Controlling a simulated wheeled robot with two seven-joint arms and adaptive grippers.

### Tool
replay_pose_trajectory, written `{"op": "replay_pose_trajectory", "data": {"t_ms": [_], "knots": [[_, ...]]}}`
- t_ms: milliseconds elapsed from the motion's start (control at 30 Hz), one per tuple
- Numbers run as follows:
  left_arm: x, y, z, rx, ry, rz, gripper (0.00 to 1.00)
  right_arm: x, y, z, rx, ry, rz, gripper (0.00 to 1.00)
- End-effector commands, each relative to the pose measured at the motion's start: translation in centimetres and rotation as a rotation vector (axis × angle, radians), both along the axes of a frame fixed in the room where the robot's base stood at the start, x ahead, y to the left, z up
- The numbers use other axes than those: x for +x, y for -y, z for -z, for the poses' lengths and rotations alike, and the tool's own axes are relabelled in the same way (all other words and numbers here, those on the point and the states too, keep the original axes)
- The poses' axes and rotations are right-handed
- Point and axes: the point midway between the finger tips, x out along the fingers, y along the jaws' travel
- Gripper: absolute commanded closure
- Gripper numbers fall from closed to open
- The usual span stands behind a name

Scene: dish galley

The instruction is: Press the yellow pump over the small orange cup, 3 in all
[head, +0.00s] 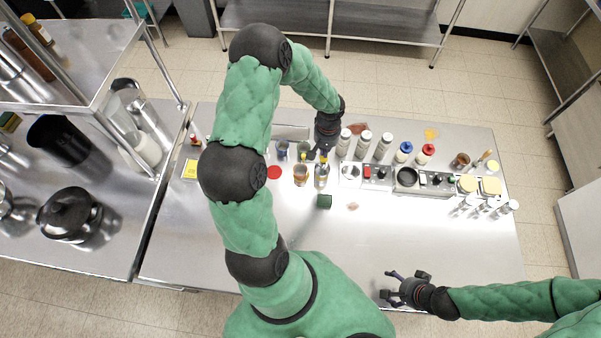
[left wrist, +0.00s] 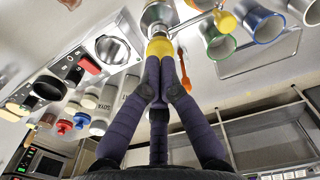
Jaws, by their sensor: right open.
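The yellow pump head (left wrist: 160,47) shows right at the tips of my left gripper in the left wrist view. Its metal container (head: 322,175) stands just below my left gripper (head: 323,154) in the head view. The left fingers are together and appear to touch the pump head; they hide part of it. The small orange cup (head: 300,174) stands just left of the container. I cannot tell what is inside it. My right gripper (head: 405,288) is open and empty over the table's front edge, away from the pump.
A blue cup (head: 282,149) and a green cup (left wrist: 216,42) stand behind the orange cup. Several white bottles (head: 364,141) stand right of my left gripper, near a panel with a red button (head: 367,172). The front of the table is mostly clear.

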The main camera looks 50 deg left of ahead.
Motion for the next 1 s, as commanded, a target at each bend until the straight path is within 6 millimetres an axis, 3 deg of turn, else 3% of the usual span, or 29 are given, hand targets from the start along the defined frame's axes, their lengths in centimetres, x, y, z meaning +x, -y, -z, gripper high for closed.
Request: {"op": "replay_pose_trajectory", "data": {"t_ms": [1000], "knots": [[0.0,0.0,3.0,0.000,0.000,0.000,1.00,0.0,0.0,3.2,0.000,0.000,0.000,0.23]]}}
